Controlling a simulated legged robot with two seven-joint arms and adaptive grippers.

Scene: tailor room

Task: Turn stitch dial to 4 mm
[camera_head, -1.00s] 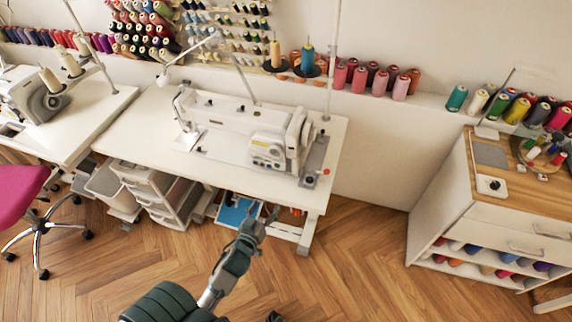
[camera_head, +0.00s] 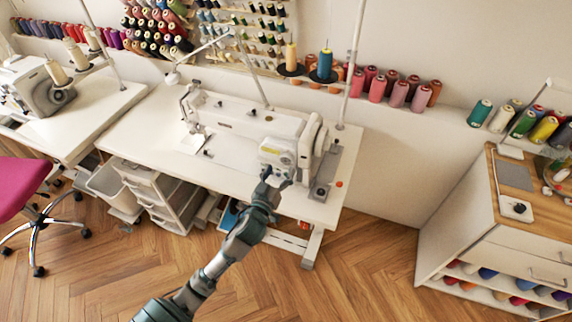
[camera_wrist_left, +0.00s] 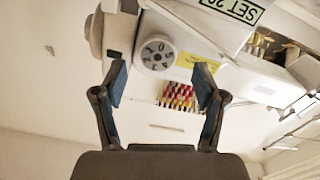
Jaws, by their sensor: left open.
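The white sewing machine (camera_head: 245,125) stands on the white table in the head view. Its round stitch dial (camera_wrist_left: 157,53) shows in the left wrist view, a pale disc with dark numerals, above and between my open fingers. My left gripper (camera_head: 276,178) is at the right front of the machine, near the dial's end, and it hides part of that area. In the wrist view my left gripper (camera_wrist_left: 160,90) is open with nothing between its blue-padded fingertips. The dial's exact setting is too small to read. My right gripper is not in view.
The white table (camera_head: 135,130) has a small red button (camera_head: 339,184) at its right edge. A drawer unit (camera_head: 155,195) stands under it. A wooden-topped cabinet (camera_head: 480,225) is at the right, with open floor between. Thread cones (camera_head: 398,95) line the wall ledge.

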